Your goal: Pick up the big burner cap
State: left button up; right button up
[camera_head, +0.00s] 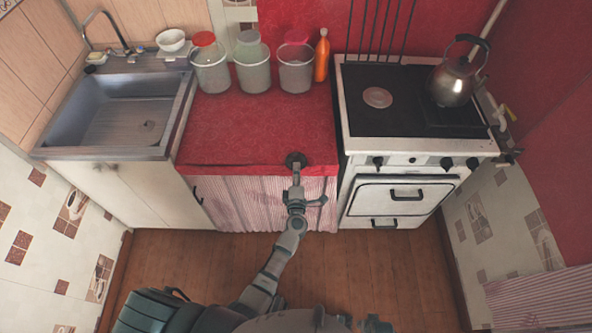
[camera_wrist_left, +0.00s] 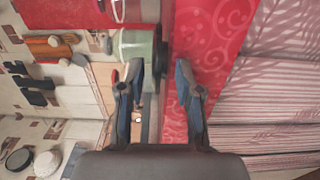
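The big burner cap (camera_head: 296,159) is a dark, round disc at the front edge of the red counter. In the left wrist view, a thin dark shape (camera_wrist_left: 162,60), seemingly the cap edge-on, shows between my fingers. My left gripper (camera_head: 296,172) reaches up to the cap from the front. In the wrist view the left gripper (camera_wrist_left: 160,72) is open, one finger on each side of the dark shape, with visible gaps. I cannot tell whether the cap touches the counter. My right gripper is not clearly in view.
The red counter (camera_head: 250,130) is clear in front of several buckets (camera_head: 211,75) and an orange bottle (camera_head: 322,60) at the back. A sink (camera_head: 120,110) is left. The stove (camera_head: 400,120) on the right bears a kettle (camera_head: 453,82) and a pale bare burner (camera_head: 377,97).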

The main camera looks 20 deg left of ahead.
pick_arm(q)
jog(key=shift+d, duration=0.3)
jog(key=shift+c, duration=1.3)
jog(key=shift+a, duration=0.2)
grip_shut()
notch_tip(320, 180, up, 3)
jog(key=p, duration=0.2)
jog(key=shift+s+f+p, duration=0.15)
jog(key=shift+f+p, duration=0.05)
jog(key=shift+p, duration=0.1)
jog(key=s+d+r+p, duration=0.1)
jog(key=s+r+p, duration=0.1)
jog(key=s, duration=0.4)
jog(key=s+d+r+p, duration=0.2)
jog(key=s+r+p, duration=0.1)
jog(key=s+p, duration=0.2)
jog(key=shift+v, duration=1.15)
